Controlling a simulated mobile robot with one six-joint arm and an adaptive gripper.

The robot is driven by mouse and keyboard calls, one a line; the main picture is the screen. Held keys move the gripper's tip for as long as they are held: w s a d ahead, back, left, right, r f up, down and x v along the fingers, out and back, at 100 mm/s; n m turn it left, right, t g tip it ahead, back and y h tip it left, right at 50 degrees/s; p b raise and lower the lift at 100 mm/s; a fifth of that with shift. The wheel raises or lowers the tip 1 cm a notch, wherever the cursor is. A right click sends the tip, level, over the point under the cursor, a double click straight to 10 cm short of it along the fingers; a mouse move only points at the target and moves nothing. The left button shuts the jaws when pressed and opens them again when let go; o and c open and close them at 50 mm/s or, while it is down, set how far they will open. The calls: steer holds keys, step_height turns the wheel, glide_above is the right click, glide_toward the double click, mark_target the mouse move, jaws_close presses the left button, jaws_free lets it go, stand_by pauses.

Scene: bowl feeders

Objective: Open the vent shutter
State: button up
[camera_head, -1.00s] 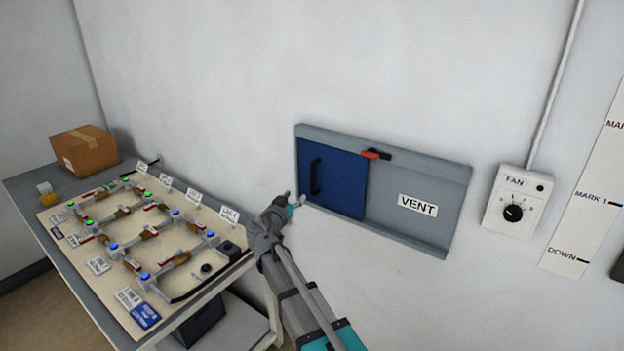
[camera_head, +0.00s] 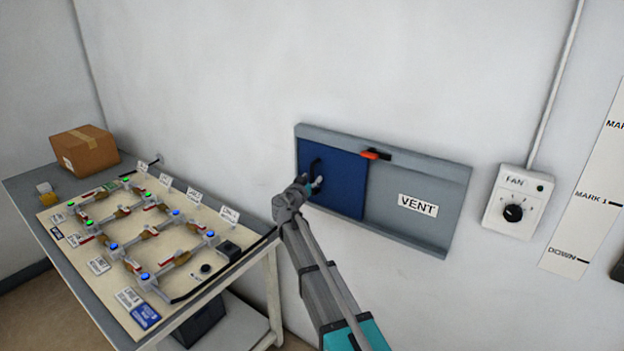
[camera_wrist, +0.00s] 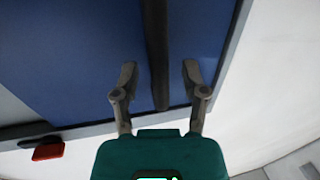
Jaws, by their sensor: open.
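The vent shutter is a blue panel (camera_head: 342,184) at the left of a grey wall frame (camera_head: 456,180); it also fills much of the wrist view (camera_wrist: 90,60). Its dark upright handle (camera_head: 314,170) is partly hidden by my gripper (camera_head: 308,184) in the head view. In the wrist view the handle (camera_wrist: 157,60) runs between the two fingers of my gripper (camera_wrist: 159,76), which are open with a gap on each side. A red-tipped latch (camera_head: 371,155) sits on the frame's top edge beside the panel; it also shows in the wrist view (camera_wrist: 47,152).
The frame's right half is grey with a VENT label (camera_head: 418,206). A fan control box (camera_head: 515,200) is on the wall to the right. A table (camera_head: 30,190) with a board of tubes and lights (camera_head: 100,262) and a cardboard box (camera_head: 84,150) stands at left.

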steer(key=shift+w+d, duration=0.15)
steer(key=shift+w, duration=0.15)
jaws_close()
stand_by(0.3)
